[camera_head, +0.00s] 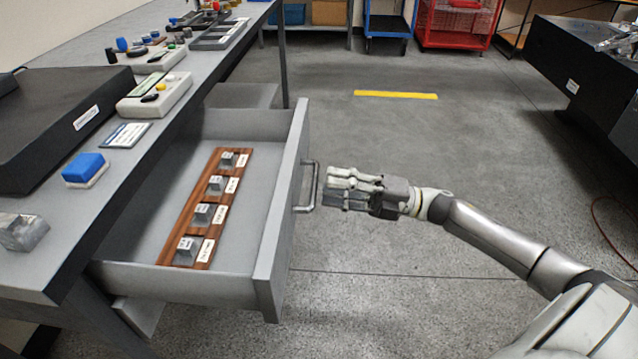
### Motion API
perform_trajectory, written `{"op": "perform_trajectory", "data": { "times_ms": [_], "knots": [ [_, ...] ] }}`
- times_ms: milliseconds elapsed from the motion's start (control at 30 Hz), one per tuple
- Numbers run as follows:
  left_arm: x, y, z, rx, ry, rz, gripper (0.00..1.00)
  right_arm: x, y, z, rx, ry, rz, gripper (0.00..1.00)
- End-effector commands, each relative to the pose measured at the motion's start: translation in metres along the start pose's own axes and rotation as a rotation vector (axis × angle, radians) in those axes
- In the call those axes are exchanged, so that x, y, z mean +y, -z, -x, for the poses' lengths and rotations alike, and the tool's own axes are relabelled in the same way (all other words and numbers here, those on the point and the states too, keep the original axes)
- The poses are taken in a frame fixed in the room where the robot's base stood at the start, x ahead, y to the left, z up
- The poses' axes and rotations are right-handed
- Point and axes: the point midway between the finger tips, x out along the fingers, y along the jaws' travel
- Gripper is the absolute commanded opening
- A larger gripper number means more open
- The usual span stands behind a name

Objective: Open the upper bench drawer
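The upper bench drawer (178,281) is pulled far out from under the grey bench on the left. Inside it lies a wooden strip (186,225) with several small grey metal blocks and white labels. The drawer's metal bar handle (314,187) is on its front panel (285,215), facing right. My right gripper (329,187) is just right of the handle, with its fingers pointing at it. Whether the fingers touch the bar, and how far apart they are, is hard to tell. My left gripper is out of view.
On the bench top (108,165) stand a black plate (55,125), a blue block (84,167) and button boxes (154,97). A dark table (590,75) is at the right. Blue and red carts stand at the back. The floor between is clear, with a yellow strip (396,95).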

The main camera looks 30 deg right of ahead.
Motion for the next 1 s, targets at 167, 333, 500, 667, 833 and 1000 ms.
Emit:
{"op": "perform_trajectory", "data": {
  "times_ms": [167,333,500,667,833,1000],
  "knots": [
    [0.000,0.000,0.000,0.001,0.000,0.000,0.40,-0.002,0.000,0.038,-0.003,0.004,-0.002,0.34],
    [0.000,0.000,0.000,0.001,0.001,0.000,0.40,-0.001,0.000,0.063,-0.002,0.003,-0.001,0.34],
    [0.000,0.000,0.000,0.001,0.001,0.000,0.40,-0.001,0.000,0.073,0.000,0.001,0.000,0.34],
    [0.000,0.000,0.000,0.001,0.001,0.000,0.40,0.000,0.000,0.074,0.001,0.000,0.001,0.34],
    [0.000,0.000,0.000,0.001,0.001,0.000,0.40,0.000,0.000,0.073,0.000,0.000,0.001,0.34],
    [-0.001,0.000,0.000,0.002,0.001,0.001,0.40,0.000,0.000,0.073,0.000,0.000,0.001,0.34]
  ]
}}
